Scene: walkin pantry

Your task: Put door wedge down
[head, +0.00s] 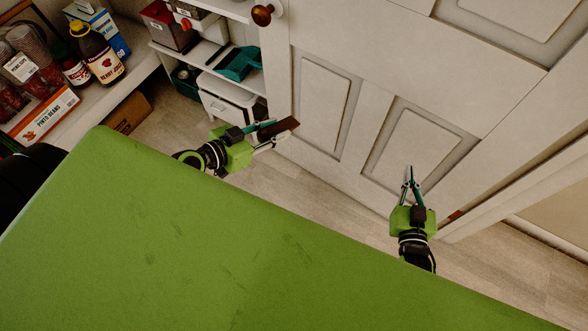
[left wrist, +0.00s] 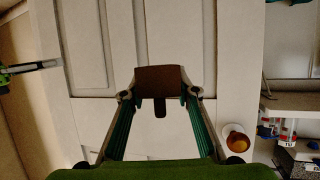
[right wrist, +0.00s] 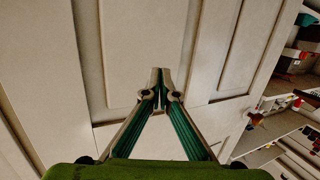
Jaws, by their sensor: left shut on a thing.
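The door wedge (head: 286,126) is a small dark brown block held between the fingertips of my left gripper (head: 268,132), in front of the white door. In the left wrist view the wedge (left wrist: 160,78) spans the fingertips of my left gripper (left wrist: 158,96). It is held up, clear of the floor. My right gripper (head: 408,172) is at the right of the head view, in front of the door. Its fingertips meet and hold nothing, as the right wrist view also shows of the gripper (right wrist: 160,85).
The white panelled door (head: 325,95) fills the upper right, with a brown knob (head: 263,14). Shelves (head: 141,62) with bottles and boxes stand at left. Bare wood floor (head: 320,187) shows below the door. A dark reddish piece (head: 454,216) shows by the door's lower edge.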

